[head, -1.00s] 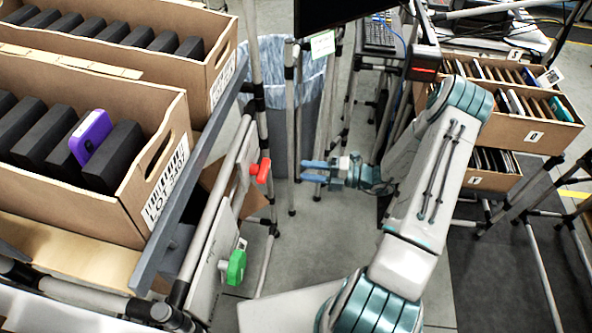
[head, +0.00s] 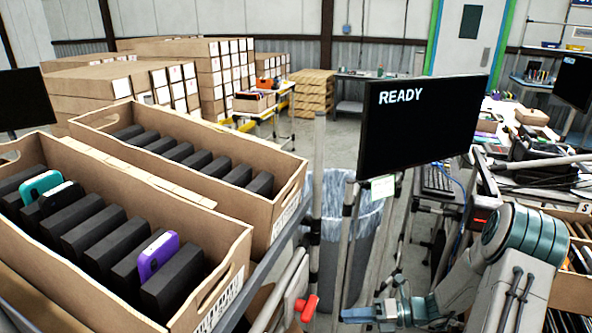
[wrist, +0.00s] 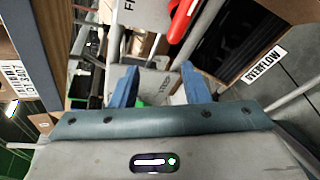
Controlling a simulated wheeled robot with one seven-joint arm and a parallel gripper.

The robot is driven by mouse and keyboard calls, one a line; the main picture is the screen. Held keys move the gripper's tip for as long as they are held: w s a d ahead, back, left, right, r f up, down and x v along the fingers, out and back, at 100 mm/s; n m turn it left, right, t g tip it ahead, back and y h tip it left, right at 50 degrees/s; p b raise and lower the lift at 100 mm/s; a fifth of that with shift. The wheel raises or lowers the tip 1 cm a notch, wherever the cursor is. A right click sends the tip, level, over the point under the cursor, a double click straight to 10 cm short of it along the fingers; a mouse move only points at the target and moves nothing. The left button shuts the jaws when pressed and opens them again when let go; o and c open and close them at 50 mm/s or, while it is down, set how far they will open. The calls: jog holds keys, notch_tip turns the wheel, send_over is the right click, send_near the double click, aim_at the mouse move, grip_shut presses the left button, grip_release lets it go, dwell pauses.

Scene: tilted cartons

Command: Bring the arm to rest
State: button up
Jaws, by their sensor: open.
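My gripper (head: 357,314) shows at the bottom of the head view, right of the near carton and in front of the bin. In the wrist view its two blue fingers (wrist: 154,88) stand apart with nothing held between them. My arm is folded at the right of the head view. The gripper is clear of the cartons and touches nothing that I can see.
A near carton (head: 75,166) holds black slabs, a purple device (head: 158,255) and a teal one (head: 41,186). Another carton (head: 285,171) stands behind. A red handle (head: 309,308), a lined bin (head: 350,205) and a monitor reading READY (head: 425,115) are near my arm.

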jog(key=s+r+n+h, duration=0.7)
jog(key=s+r+n, duration=0.2)
jog(key=n, duration=0.7)
jog(key=s+r+n+t+h, duration=0.1)
jog(key=s+r+n+h, duration=0.7)
jog(key=n, duration=0.9)
jog(key=v, duration=0.3)
jog(key=shift+r, duration=0.25)
